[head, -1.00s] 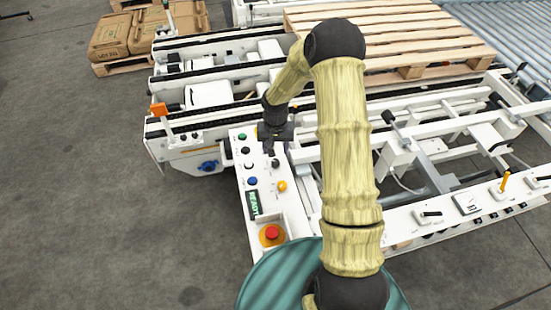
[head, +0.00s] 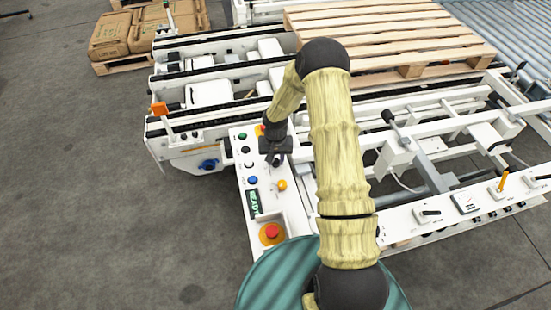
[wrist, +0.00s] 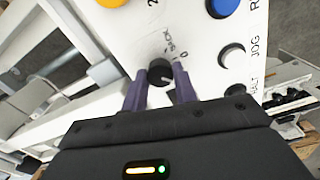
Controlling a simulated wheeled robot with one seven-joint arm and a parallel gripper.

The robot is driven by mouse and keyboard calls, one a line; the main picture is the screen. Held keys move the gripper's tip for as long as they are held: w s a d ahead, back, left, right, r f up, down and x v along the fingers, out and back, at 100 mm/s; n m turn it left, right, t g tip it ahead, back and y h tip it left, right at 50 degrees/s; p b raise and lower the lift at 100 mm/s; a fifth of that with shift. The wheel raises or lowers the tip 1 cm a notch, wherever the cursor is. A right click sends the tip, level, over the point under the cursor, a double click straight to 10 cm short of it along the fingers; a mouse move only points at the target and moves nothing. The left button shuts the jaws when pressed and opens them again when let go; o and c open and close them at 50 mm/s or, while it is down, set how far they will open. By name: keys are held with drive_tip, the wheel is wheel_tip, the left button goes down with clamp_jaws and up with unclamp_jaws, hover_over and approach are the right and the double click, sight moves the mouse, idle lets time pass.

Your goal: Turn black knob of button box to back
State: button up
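The button box (head: 270,203) is a white panel with coloured buttons at the near left end of the machine. In the wrist view its black knob (wrist: 160,71) is a small round dial with a light pointer mark, with printed lettering beside it. My gripper (head: 275,159) points down at the panel over the knob, which is mostly hidden in the head view. In the wrist view the two purple fingers stand apart, one on each side of the knob, with their tips close to it. I see no clear grip on it.
A blue button (wrist: 222,7), a white button (wrist: 231,55) and an orange button (head: 282,185) lie near the knob. A red emergency stop (head: 272,232) is at the panel's near end. White machine rails (head: 430,170) lie right; open floor (head: 110,200) lies left.

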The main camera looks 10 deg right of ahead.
sight(276, 161)
drive_tip(key=shift+n, duration=0.3)
drive_tip(key=n, duration=0.3)
drive_tip(key=shift+n, duration=0.4)
drive_tip(key=n, duration=0.4)
drive_tip(key=shift+n, duration=0.3)
drive_tip(key=n, duration=0.4)
drive_tip(key=shift+d+n, duration=0.1)
drive_tip(key=shift+n, duration=0.2)
drive_tip(key=shift+w+n+p, duration=0.1)
drive_tip(key=shift+n+p, duration=0.35)
drive_tip(key=shift+n, duration=1.75)
drive_tip(key=o, duration=1)
drive_tip(key=shift+r, duration=0.1)
wheel_tip(276, 161, up, 17)
drive_tip(key=shift+r+b, duration=0.1)
drive_tip(key=shift+b, duration=0.6)
